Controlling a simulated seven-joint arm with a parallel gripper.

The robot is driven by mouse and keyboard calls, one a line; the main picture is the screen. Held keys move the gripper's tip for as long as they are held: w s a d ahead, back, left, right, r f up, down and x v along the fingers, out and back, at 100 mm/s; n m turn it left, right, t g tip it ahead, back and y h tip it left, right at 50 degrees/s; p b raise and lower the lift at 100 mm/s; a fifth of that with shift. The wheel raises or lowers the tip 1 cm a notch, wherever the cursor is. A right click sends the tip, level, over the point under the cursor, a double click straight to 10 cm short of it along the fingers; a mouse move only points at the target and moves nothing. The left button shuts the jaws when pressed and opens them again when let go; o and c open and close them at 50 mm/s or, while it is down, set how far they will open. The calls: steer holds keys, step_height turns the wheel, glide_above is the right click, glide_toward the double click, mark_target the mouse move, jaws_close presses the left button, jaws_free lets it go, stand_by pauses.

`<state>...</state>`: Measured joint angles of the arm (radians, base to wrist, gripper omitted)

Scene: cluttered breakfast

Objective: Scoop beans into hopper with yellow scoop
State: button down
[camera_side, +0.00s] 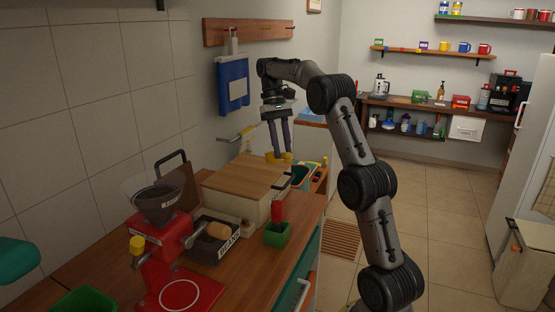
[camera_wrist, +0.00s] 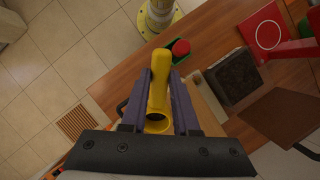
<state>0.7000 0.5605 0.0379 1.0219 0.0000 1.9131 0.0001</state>
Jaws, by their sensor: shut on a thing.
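My gripper (camera_side: 279,150) is raised above the far end of the counter, fingers pointing down. It is shut on the yellow scoop (camera_side: 273,158), which also shows between the fingers in the wrist view (camera_wrist: 159,82). One end of the scoop is round with a dark inside; I cannot tell whether beans are in it. The dark hopper (camera_side: 156,203) sits on top of the red grinder (camera_side: 163,245) at the near left, well away from my gripper. The box labelled BEANS (camera_side: 222,250) stands right of the grinder and also shows in the wrist view (camera_wrist: 238,80).
A wooden-topped box (camera_side: 245,178) stands between my gripper and the grinder. A green container (camera_side: 278,235) with a red-topped thing (camera_side: 277,212) stands at the counter's right edge. A dark board (camera_side: 178,178) leans at the back. A teal container (camera_side: 300,176) is near my gripper.

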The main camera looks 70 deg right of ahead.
stand_by(0.3)
steer(key=shift+d+m+t, duration=0.1)
steer(key=shift+m+t, duration=0.2)
steer(key=shift+m, duration=0.3)
steer(key=m, duration=0.2)
steer(key=w+m+t, duration=0.1)
steer(key=shift+d+f, duration=0.2)
steer(key=shift+d, duration=0.05)
steer(key=w+a+r+m+t, duration=0.1)
steer(key=w+a+m+t, duration=0.2)
steer(key=w+a+m, duration=0.75)
steer(key=w+a+r+n+h, duration=0.1)
steer(key=w+a, duration=0.2)
steer(key=a, duration=0.6)
steer(key=w+a+r+n+h, duration=0.1)
steer(key=w+a, duration=0.2)
steer(key=a, duration=0.6)
steer(key=shift+w+a+n, duration=0.25)
steer(key=shift+w+n, duration=0.1)
